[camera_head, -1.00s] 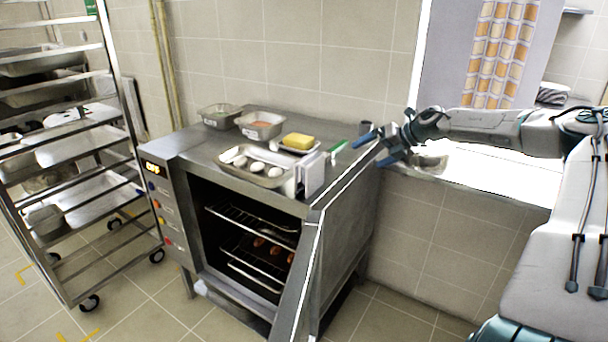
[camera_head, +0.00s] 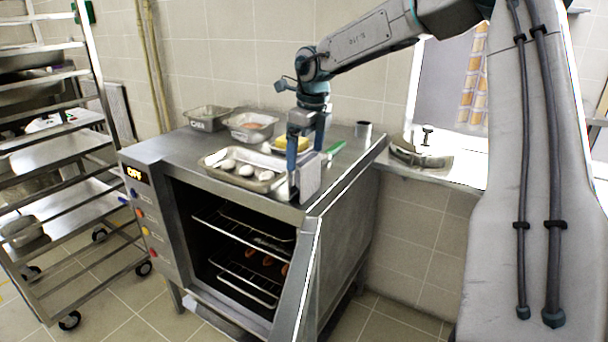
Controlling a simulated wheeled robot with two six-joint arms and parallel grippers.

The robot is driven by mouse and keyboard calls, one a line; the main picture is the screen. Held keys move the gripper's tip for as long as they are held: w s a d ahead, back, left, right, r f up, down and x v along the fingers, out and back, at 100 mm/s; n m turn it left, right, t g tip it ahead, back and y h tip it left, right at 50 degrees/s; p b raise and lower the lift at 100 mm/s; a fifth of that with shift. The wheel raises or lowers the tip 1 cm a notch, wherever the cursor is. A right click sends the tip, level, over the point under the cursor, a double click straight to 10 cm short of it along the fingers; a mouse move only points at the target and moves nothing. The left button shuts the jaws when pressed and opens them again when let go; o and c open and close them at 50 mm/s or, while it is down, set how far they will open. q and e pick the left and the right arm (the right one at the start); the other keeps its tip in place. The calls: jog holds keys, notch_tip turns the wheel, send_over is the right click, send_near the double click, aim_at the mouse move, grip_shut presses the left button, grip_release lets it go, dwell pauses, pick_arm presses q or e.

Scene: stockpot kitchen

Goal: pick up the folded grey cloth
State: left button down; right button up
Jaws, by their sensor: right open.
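The light grey folded cloth (camera_head: 308,181) is at the front right corner of the steel oven top, beside the tray of eggs, with its pale face towards me. My right gripper (camera_head: 305,155) points down over it with its two blue fingers apart. The left finger overlaps the cloth's left side in the picture, and the other finger is at its upper right. I cannot tell whether the fingers touch the cloth. My left gripper is not in view.
The oven top (camera_head: 180,150) also holds a tray of eggs (camera_head: 266,187), two metal pans, a yellow block (camera_head: 291,143), a green-handled tool (camera_head: 335,147) and a metal cup (camera_head: 363,129). The oven door (camera_head: 307,270) stands open. A tray rack (camera_head: 75,150) is at left.

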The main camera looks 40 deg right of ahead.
aim_at(304, 173)
jog(key=shift+w+f, duration=0.2)
jog(key=shift+f, duration=0.85)
jog(key=f, duration=0.5)
jog(key=shift+w+d+p, duration=0.2)
jog(key=shift+w+p, duration=0.1)
jog(key=shift+w, duration=0.1)
jog(key=shift+f, duration=0.1)
jog(key=shift+c, duration=0.9)
jog(key=c, duration=0.8)
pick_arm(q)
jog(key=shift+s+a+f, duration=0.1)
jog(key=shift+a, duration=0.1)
pick_arm(e)
jog(key=shift+c, duration=0.2)
